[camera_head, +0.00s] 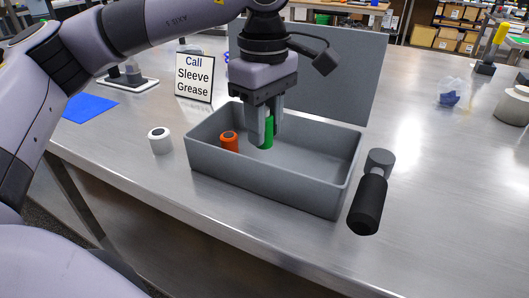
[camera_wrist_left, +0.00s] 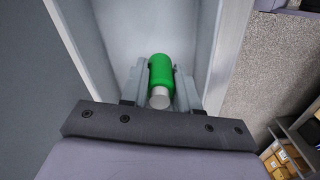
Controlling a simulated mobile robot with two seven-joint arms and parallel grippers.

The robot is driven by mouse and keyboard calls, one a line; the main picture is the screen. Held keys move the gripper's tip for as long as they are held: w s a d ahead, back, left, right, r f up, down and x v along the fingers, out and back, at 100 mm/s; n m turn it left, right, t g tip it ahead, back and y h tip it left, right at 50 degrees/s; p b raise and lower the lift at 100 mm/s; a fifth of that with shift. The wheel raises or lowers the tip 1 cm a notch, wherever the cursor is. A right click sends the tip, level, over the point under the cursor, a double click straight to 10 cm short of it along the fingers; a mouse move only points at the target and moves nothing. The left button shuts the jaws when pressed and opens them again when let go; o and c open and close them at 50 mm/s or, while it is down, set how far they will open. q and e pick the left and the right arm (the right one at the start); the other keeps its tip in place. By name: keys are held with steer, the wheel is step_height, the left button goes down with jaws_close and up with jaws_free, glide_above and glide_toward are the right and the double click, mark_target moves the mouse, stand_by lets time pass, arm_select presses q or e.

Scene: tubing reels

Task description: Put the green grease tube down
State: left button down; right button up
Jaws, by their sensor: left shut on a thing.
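The green grease tube (camera_head: 268,132) is held between the fingers of my left gripper (camera_head: 260,133). The gripper points down into the open grey box (camera_head: 260,184), and the tube is inside the box's outline. In the left wrist view the tube (camera_wrist_left: 161,72) lies between the two fingers (camera_wrist_left: 160,88), with its pale cap end toward the wrist. I cannot tell whether the tube touches the box floor. An orange tube or reel (camera_head: 229,141) stands in the box, left of the gripper. My right gripper is not in view.
A white reel (camera_head: 160,140) stands left of the box. A black-handled tool (camera_head: 369,196) lies at its right. A sign reading "Call Sleeve Grease" (camera_head: 194,78) and a blue mat (camera_head: 90,107) are at the left. The box's right half is clear.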

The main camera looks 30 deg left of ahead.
arm_select(q)
steer(key=shift+f, duration=2.6)
steer(key=shift+f+b, duration=0.25)
steer(key=shift+b, duration=0.15)
steer(key=c, duration=0.8)
jaws_free()
steer(key=shift+r, duration=0.1)
step_height(320, 180, up, 12)
steer(key=shift+r+p, duration=0.2)
steer(key=shift+p, duration=0.6)
